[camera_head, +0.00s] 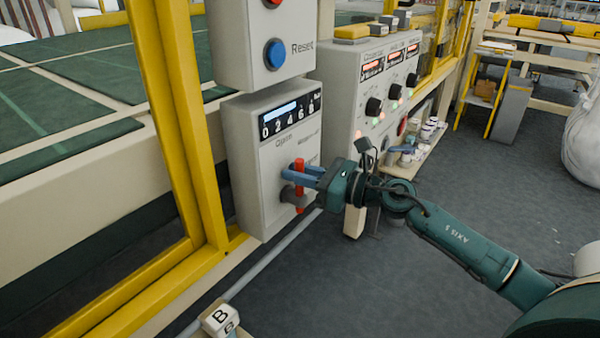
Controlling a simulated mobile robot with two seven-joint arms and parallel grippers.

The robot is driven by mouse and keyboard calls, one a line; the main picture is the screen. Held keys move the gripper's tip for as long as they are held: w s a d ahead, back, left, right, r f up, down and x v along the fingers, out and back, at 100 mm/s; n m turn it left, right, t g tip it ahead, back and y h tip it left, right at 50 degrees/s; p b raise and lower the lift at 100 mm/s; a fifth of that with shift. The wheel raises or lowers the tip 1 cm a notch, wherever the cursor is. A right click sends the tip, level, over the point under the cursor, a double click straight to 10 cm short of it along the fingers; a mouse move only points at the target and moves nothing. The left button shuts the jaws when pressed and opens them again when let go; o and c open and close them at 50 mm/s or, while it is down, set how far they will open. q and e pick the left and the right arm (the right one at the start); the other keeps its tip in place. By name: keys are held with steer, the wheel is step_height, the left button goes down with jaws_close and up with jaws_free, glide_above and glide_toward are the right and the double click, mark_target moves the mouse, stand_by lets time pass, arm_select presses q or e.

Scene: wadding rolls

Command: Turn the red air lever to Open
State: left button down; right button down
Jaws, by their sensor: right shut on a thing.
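The red air lever (299,198) stands upright on the front of a grey box (252,190), on a round grey pivot (288,194). Labels above it read "Open" on the left and a blurred word on the right. My right gripper (300,172) comes in from the right, its blue fingers shut on the upper part of the red lever. The fingers hide part of the lever. My left gripper is not in view.
Above is a box with a blue Reset button (275,54). A control panel with black knobs (374,106) stands to the right. A yellow frame post (178,110) rises at left. The grey floor (400,290) is open below.

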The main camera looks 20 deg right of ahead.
steer(key=c, duration=1.5)
jaws_free()
steer(key=shift+o, duration=0.2)
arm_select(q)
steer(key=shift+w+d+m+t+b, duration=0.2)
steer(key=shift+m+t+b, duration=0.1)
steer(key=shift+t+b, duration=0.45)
arm_select(e)
steer(key=v, duration=1.3)
